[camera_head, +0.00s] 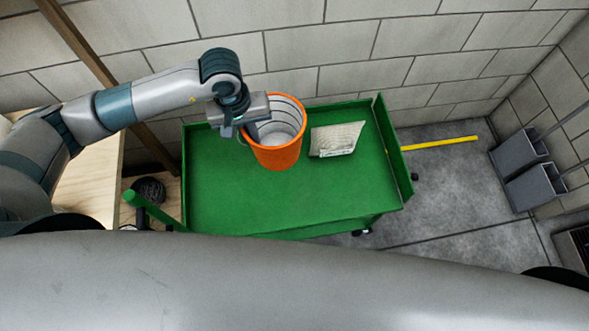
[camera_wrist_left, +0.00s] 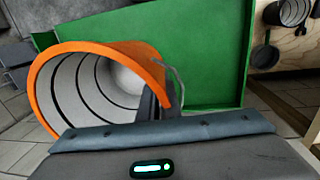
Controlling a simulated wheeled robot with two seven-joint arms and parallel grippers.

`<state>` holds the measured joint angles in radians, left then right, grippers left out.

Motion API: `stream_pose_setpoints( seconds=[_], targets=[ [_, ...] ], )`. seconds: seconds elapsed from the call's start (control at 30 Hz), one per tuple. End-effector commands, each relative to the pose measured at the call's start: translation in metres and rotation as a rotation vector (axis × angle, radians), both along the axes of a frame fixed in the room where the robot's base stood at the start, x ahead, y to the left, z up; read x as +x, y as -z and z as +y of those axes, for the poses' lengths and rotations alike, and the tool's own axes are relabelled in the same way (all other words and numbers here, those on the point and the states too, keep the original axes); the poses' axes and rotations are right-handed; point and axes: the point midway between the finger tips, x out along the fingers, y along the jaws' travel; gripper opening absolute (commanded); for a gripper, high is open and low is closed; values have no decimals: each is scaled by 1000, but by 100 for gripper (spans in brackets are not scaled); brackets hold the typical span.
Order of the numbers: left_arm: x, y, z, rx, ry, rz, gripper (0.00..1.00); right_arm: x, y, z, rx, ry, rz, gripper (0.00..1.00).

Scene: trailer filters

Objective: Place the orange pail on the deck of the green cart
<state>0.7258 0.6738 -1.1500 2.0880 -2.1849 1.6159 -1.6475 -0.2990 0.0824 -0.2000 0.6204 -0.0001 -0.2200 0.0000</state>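The orange pail (camera_head: 277,155), pale and ringed inside, is upright over the deck of the green cart (camera_head: 240,205), towards its back. I cannot tell whether its base touches the deck. My left gripper (camera_head: 248,130) is at the pail's left rim. In the left wrist view, the fingers (camera_wrist_left: 160,98) sit on either side of the wall of the pail (camera_wrist_left: 45,75), one inside and one outside, and look closed on the rim. The green deck (camera_wrist_left: 205,45) shows behind the pail there. My right gripper is not in view.
The cart's front deck is clear. A wooden surface (camera_head: 95,175) and a round dark object (camera_head: 149,189) are at left. A block wall stands behind; grey bins (camera_head: 520,170) are at right.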

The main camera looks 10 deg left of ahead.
Motion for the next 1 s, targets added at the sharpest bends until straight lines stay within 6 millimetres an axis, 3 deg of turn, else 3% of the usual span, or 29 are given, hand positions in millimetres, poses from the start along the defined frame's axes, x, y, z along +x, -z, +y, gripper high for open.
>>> stream_pose_setpoints(
  seconds=[0.03,0.1,0.2,0.33,0.5,1.0],
  targets=[
    [-9,24,-7,1,-24,10,0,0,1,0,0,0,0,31],
    [-18,51,-14,6,-59,8,0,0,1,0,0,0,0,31],
    [-30,82,-22,11,-96,6,0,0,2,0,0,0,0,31],
    [-42,109,-28,18,-126,1,0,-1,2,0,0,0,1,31],
    [-49,122,-31,22,-141,-4,0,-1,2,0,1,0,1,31],
    [-42,129,-25,23,-144,-5,0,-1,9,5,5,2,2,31]
  ],
)
